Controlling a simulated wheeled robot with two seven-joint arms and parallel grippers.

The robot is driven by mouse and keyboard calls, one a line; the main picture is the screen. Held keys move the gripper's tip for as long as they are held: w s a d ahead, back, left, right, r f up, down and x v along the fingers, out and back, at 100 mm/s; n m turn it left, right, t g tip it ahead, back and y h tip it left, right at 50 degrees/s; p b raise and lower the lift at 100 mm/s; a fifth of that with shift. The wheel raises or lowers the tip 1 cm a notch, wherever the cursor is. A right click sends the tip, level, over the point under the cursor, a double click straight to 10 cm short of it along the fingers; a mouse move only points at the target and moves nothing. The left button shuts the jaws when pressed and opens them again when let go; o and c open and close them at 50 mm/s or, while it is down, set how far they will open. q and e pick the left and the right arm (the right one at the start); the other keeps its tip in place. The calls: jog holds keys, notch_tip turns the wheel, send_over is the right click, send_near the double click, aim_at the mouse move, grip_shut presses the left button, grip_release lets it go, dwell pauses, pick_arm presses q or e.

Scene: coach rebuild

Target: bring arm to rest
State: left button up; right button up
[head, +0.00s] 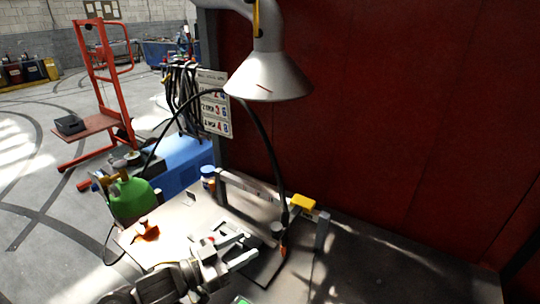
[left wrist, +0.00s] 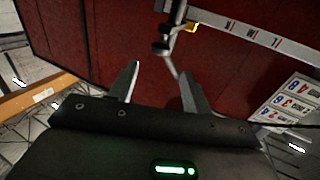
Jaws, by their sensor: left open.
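My left gripper (head: 251,249) is over the metal table (head: 345,262), at the lower middle of the head view, with its fingers pointing right. In the left wrist view its two fingers (left wrist: 161,82) stand apart with nothing between them. Beyond them are a red panel (left wrist: 95,35) and a metal bar clamp (left wrist: 245,31). My right gripper is in neither view.
A grey cone-shaped hood (head: 268,78) hangs above the table. A clamp with a yellow part (head: 303,202) stands near the back edge, by a black cable. A green cylinder (head: 132,201) is at the left. The table's right side looks clear.

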pick_arm(q)
jog(key=s+a+f+n+y, duration=0.2)
jog(key=a+f+y, duration=0.1)
jog(key=f, duration=0.1)
jog(key=s+a+f+n+y, duration=0.2)
jog(key=s+a+f+y, duration=0.1)
jog(key=f+y, duration=0.1)
jog(key=s+a+f+n+g+y, duration=0.1)
jog(key=s+a+f+n+y, duration=0.1)
jog(key=f, duration=0.3)
jog(key=shift+s+a+f+y, duration=0.45)
jog(key=shift+s+y, duration=0.25)
jog(key=shift+y, duration=0.2)
jog(key=s+a+f+n+g+y, duration=0.1)
jog(key=s+a+f+g, duration=0.2)
jog(key=s, duration=0.5)
jog(key=s+a+f+n+g+y, duration=0.15)
jog(key=s+f+g, duration=0.25)
jog(key=s, duration=0.5)
notch_tip(320, 180, down, 29)
jog(key=s+g+b, duration=0.1)
jog(key=b, duration=0.1)
jog(key=s+a+f+g+b, duration=0.1)
jog(key=s+a+f, duration=0.2)
jog(key=s+f, duration=1.2)
jog(key=shift+s+f+m+g, duration=0.35)
jog(key=shift+s+m, duration=0.1)
jog(key=shift+s, duration=0.15)
